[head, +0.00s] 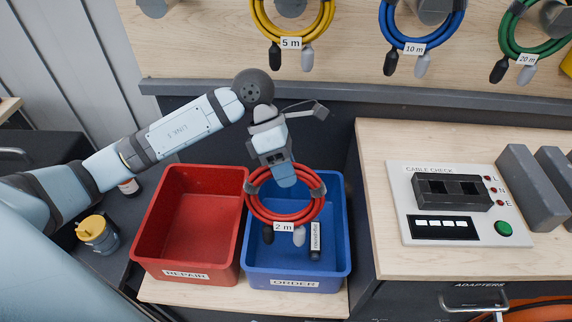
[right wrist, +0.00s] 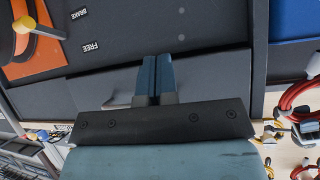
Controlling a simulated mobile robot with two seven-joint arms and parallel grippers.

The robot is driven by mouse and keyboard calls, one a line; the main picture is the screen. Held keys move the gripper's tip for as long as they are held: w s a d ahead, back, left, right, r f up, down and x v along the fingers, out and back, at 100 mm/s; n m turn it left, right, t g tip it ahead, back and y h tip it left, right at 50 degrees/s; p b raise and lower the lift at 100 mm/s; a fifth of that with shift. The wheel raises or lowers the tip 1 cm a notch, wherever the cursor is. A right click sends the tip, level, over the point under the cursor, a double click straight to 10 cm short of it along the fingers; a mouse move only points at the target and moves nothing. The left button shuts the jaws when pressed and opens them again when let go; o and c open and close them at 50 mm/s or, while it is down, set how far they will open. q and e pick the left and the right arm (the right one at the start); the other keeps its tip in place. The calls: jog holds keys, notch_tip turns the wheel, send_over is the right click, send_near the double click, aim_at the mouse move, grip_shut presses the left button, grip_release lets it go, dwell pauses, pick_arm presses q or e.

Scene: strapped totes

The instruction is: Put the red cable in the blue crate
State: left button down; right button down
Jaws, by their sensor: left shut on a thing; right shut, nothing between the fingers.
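The red cable (head: 257,209) is a coil with grey ties, a "2 m" tag and a dark and a light plug hanging down. My left gripper (head: 286,180) is shut on the top of the coil. The coil hangs in front of the blue crate (head: 262,262), labelled ORDER, and overlaps its opening in the head view; its exact height over the crate floor is hard to tell. My right gripper (right wrist: 157,78) is shut and empty in the right wrist view, in front of a dark panel.
A red crate (head: 150,245), labelled REPAIR, stands left of the blue one and looks empty. A cable-check panel (head: 450,225) is on the bench at right. Yellow (head: 256,20), blue (head: 384,25) and green (head: 506,30) cables hang behind. A yellow-lidded jar (head: 95,232) stands far left.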

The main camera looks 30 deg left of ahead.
pick_arm(q)
notch_tip(320, 180, down, 13)
jog(key=b, duration=0.7)
jog(key=shift+r, duration=0.15)
pick_arm(e)
jog(key=shift+w+a+f+t+y, duration=0.25)
jog(key=shift+a+f+t+y, duration=0.2)
jog(key=shift+a+f, duration=0.2)
jog(key=shift+r, duration=0.2)
jog(key=shift+d+f, duration=0.1)
jog(key=shift+f, duration=0.05)
